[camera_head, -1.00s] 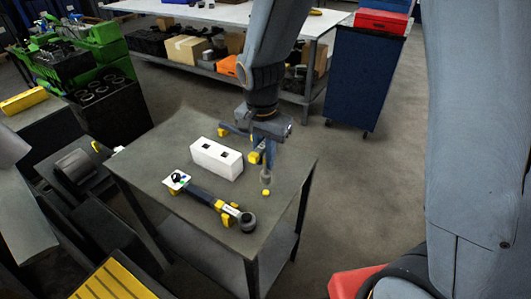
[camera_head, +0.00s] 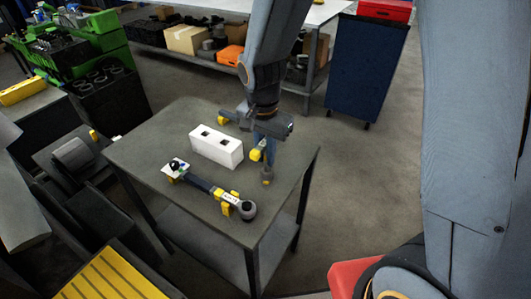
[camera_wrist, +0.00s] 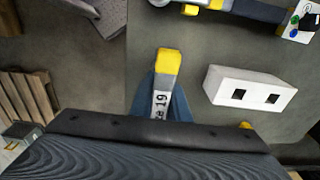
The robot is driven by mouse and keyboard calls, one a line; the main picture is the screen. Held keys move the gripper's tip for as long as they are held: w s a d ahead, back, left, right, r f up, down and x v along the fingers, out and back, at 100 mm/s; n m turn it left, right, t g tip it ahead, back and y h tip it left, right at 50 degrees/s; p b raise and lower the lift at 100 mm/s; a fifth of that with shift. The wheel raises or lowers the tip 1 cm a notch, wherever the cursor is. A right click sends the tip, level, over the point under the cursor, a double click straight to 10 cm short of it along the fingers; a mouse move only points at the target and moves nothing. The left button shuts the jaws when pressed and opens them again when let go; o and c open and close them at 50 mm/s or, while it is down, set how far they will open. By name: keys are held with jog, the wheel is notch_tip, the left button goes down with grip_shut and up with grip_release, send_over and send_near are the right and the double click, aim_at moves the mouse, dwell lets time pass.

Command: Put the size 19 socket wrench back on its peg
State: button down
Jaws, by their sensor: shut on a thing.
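The size 19 socket wrench (camera_wrist: 161,100) shows in the wrist view with a yellow end and a white label reading 19. My gripper (camera_head: 262,145) is shut on it, its blue-grey fingers on both sides. In the head view the wrench shows a yellow part (camera_head: 256,155) and a grey socket end (camera_head: 266,176) pointing down, close above or at the right part of the table (camera_head: 170,122). No peg shows under the socket end, so I cannot tell whether they touch.
A white block (camera_head: 230,152) with two square holes stands left of my gripper. A long dark wrench (camera_head: 199,184) lies in front on yellow supports. A yellow piece (camera_head: 221,119) sits behind the block. A blue cabinet (camera_head: 368,65) stands beyond the table.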

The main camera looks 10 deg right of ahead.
jog(key=shift+f, duration=0.15)
jog(key=shift+f+b, duration=0.7)
jog(key=shift+f, duration=0.35)
jog(key=c, duration=1)
grip_release()
jog(key=shift+c, duration=0.2)
notch_tip(320, 180, up, 9)
jog(key=p, duration=0.7)
jog(key=shift+p, duration=0.35)
jog(key=shift+d, duration=0.1)
